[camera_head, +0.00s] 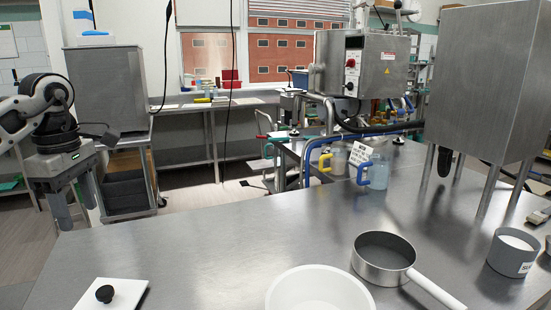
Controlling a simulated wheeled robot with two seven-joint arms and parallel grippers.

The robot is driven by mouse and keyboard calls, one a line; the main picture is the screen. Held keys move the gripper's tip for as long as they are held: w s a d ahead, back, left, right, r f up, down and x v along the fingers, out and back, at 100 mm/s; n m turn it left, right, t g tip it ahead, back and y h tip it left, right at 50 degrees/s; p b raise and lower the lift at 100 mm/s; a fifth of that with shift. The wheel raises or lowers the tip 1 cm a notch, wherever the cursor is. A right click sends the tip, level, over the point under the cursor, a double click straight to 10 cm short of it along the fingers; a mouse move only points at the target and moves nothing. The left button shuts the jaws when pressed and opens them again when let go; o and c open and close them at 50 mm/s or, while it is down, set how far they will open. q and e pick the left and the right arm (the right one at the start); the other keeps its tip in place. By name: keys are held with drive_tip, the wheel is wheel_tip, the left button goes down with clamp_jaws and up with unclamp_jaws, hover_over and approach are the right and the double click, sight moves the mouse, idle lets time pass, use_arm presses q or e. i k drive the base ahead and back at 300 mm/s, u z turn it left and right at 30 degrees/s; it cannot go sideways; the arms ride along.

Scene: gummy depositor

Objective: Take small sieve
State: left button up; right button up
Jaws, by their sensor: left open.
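A round metal vessel with a grey inside and a long handle (384,258) stands on the steel table at the front, right of centre. It is pan-shaped, and I cannot tell whether it is the small sieve. No other thing in view is clearly a sieve. My left gripper (77,212) is at the far left, pointing down by the table's left edge. Its two grey fingers are apart with nothing between them, far from the handled vessel. My right gripper is not in view.
A white bowl (318,292) stands left of the handled vessel. A white plate with a black knob (112,296) lies front left. A grey tub of white contents (511,258) stands right. Jugs (377,170) and a legged steel box (485,75) stand behind. The table's left middle is clear.

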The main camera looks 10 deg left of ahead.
sight(383, 258)
drive_tip(key=k, duration=1)
